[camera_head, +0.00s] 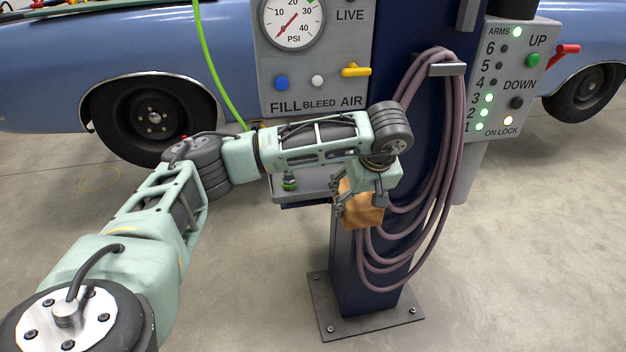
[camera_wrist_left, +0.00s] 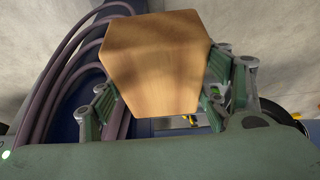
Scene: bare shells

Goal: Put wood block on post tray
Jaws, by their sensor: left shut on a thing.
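The wood block (camera_head: 362,211) is light brown and hangs in my left gripper (camera_head: 358,200), in front of the blue post. In the left wrist view the wood block (camera_wrist_left: 158,62) fills the upper middle, between the two green fingers of my left gripper (camera_wrist_left: 165,95), which is shut on it. The post tray (camera_head: 300,189) is a grey shelf on the post, left of the block and partly hidden behind my left arm. My right gripper is not in view.
A coiled mauve hose (camera_head: 447,150) hangs on the blue post (camera_head: 375,270), close to the right of the block. A gauge panel (camera_head: 312,60) is above the tray. A control box (camera_head: 505,75) is at the right. A blue car (camera_head: 60,60) stands behind.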

